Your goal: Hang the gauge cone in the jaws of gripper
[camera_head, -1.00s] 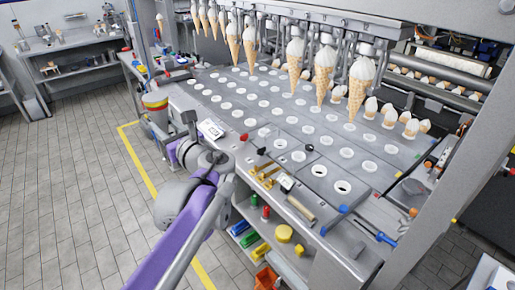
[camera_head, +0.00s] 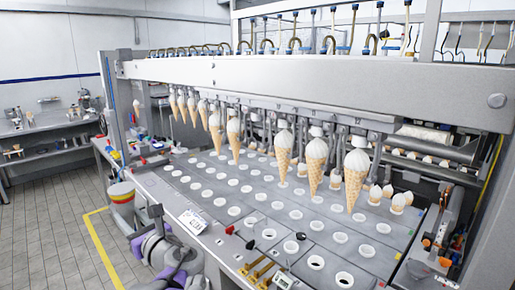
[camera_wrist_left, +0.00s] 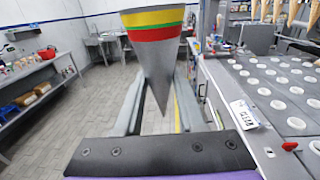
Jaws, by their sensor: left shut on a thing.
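The gauge cone (camera_wrist_left: 155,60) is grey with yellow, green and red bands. In the head view the banded cone (camera_head: 121,190) shows at the lower left, beside the machine's near left corner. The overhead row of machine grippers (camera_head: 283,112) holds several cream-topped cones (camera_head: 316,163). A wider gap shows in the row between the sixth and seventh cones. My right gripper is not in view.
The machine's deck (camera_head: 300,235) has rows of round white-rimmed holes. A heavy beam (camera_head: 330,88) runs above the hanging cones. Small tools, a red knob (camera_head: 229,230) and a white label plate (camera_head: 192,221) sit on the front edge. Floor at left is clear.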

